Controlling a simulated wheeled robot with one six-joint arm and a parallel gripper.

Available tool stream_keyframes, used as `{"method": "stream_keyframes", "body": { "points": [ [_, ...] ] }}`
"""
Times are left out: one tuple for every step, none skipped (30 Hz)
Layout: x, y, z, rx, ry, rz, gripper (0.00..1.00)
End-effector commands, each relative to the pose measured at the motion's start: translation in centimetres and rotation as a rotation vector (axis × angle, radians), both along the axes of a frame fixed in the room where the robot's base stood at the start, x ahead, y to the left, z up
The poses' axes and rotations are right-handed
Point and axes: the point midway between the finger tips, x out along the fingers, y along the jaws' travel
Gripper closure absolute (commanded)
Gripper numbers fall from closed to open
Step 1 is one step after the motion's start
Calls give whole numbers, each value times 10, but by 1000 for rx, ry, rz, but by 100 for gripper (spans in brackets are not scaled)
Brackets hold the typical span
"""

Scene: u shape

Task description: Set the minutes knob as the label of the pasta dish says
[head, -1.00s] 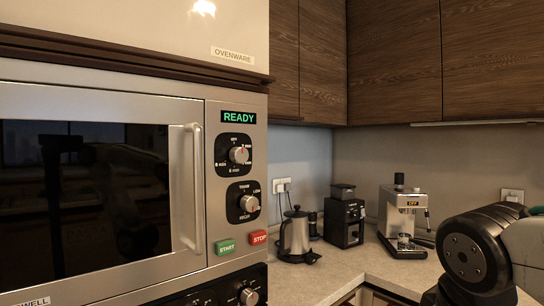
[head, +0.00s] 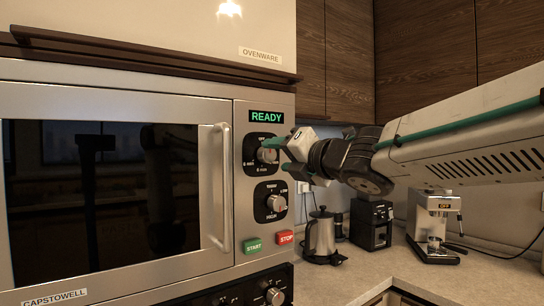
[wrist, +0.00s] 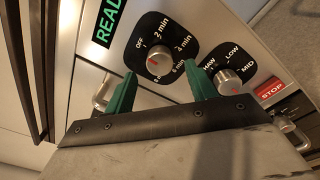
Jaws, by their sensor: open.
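The minutes knob (head: 267,155) is the upper round silver knob on the microwave's (head: 240,222) right-hand panel. In the wrist view the minutes knob (wrist: 158,61) sits on a black dial marked OFF, 2 min, 4 min and more; some marks are partly hidden. It has a red mark, but I cannot tell surely which marking it points to. My gripper (head: 279,156) is at the panel, partly covering this dial in the head view. Its green fingers are apart in the wrist view (wrist: 162,76), one on either side of the knob, with nothing held. No pasta dish or its label is in view.
Below is the power knob (head: 275,203), with green START (head: 252,246) and red STOP (head: 285,237) buttons. The display (head: 266,117) reads READY. The door handle (head: 221,185) sticks out left of the panel. A kettle (head: 321,237), grinder (head: 371,225) and coffee machine (head: 434,225) stand right.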

Motion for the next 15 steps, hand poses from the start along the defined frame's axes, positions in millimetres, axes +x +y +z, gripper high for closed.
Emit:
{"method": "stream_keyframes", "body": {
  "points": [
    [8, 6, -1, 1, 2, 1, 44],
    [11, 9, -1, -1, 3, 1, 44],
    [16, 12, -1, 1, 3, 1, 44],
    [19, 14, -1, 0, 3, -1, 44],
    [22, 16, -1, 0, 3, -1, 44],
    [25, 18, -1, 0, 3, -1, 44],
    [27, 20, -1, 1, 2, -1, 44],
    [29, 21, 0, 2, 3, -1, 44],
    [31, 22, 0, 1, 2, -1, 44],
    [31, 23, 0, 1, 2, -1, 44],
    [32, 23, 0, 1, 2, -1, 44],
    [32, 24, 0, 1, 2, -1, 44],
    [33, 24, 0, 0, 2, -1, 44],
    [33, 24, 0, 0, 2, -1, 44],
    [32, 24, 0, 1, 2, -2, 44]
  ]
}}
